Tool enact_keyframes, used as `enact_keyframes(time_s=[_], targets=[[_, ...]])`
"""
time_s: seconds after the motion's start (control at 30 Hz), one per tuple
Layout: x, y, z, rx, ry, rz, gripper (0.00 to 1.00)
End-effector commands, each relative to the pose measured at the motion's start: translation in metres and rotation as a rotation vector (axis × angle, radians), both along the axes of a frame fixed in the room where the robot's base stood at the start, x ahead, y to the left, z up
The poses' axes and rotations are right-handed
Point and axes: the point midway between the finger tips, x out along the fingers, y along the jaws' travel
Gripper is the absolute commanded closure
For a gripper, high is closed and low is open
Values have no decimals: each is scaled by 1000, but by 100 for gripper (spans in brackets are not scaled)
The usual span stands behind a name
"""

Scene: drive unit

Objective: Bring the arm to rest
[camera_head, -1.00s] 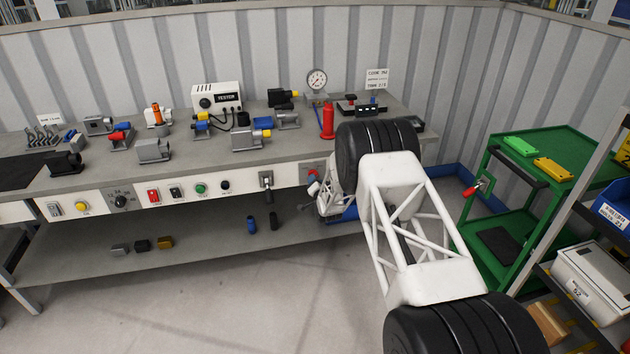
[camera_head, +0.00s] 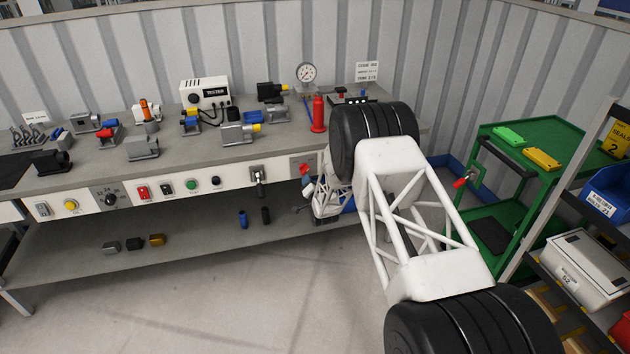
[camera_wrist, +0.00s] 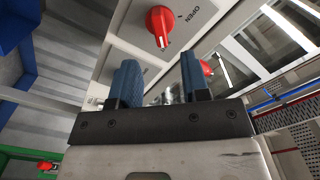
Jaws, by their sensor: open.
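My gripper (camera_wrist: 161,82) is open in the wrist view, its two blue fingers apart with nothing held between them. A red knob (camera_wrist: 159,24) on a white panel marked OPEN shows beyond the fingers, near the top. A second red round part (camera_wrist: 206,68) shows just past the right finger, partly hidden. In the head view my white arm with black joint bands reaches down to the front of the workbench (camera_head: 90,170), at its right end. My gripper's fingers are too small and covered there to make out clearly.
The bench top carries a tester (camera_head: 204,93), a red bottle-like cylinder (camera_head: 318,114), a gauge (camera_head: 306,74) and several motor-like parts. A green cart (camera_head: 560,140) and a shelf rack with a blue bin (camera_head: 610,192) stand to the right. Floor in front is clear.

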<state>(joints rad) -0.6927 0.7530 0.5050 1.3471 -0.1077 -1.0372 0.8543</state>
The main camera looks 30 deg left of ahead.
Motion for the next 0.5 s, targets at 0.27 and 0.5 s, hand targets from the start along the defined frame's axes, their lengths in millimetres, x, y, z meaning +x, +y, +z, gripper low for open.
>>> enact_keyframes(time_s=[0.27,0.5], targets=[[1,-1,1,-1,0,-1,57],[9,-15,21,-30,6,-19,57]])
